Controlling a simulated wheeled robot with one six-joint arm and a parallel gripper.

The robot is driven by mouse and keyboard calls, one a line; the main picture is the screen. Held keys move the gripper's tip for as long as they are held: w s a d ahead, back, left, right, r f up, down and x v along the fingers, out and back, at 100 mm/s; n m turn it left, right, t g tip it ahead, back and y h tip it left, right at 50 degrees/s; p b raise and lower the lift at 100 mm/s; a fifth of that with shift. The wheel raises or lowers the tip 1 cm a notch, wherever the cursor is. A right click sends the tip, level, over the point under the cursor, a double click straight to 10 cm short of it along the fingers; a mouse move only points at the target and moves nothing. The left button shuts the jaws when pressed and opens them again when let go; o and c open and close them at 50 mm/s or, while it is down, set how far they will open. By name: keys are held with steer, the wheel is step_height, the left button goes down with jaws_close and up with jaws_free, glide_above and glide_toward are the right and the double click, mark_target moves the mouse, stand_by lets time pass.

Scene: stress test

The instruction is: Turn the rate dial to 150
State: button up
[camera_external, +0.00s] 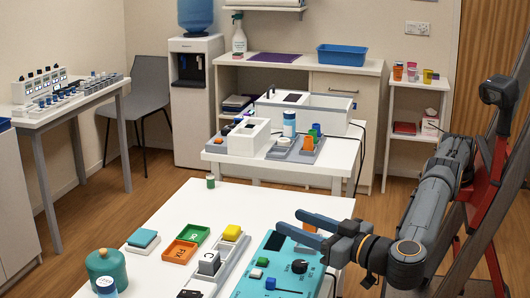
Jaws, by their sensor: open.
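The teal control panel (313,281) lies at the right end of the near white table. I cannot tell which one is the rate dial; labels and settings are too small to read. My gripper (288,221) comes in from the right with its two blue fingers apart and pointing left, over the panel's far end in the picture. Nothing shows between the fingers. The gripper hides part of the panel's far right side.
The panel also carries a blue button (270,283) and a green button (262,261). To its left are a grey rail (231,252), an orange tray (180,252), a green tray (194,234) and a teal canister (105,267). Another white table (337,155) with devices stands behind.

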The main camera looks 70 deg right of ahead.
steer(key=w+a+r+n+y+p, duration=0.3)
steer(key=w+a+r+n+y, duration=0.25)
steer(key=a+n+y, duration=0.2)
steer(key=w+a+r+n+y+p, duration=0.45)
steer(key=a+r+n+y, duration=0.2)
steer(key=a+y, duration=0.25)
steer(key=n+g+h+p, duration=0.6)
steer(key=n+g+p, duration=0.55)
steer(key=g, duration=0.65)
glide_toward(300, 263)
steer(key=f+n+b, duration=0.1)
steer(key=n, duration=0.1)
steer(key=shift+m+y, duration=0.25)
steer(key=p+x, duration=0.1)
steer(key=x, duration=0.6)
steer(key=shift+d+f, duration=0.1)
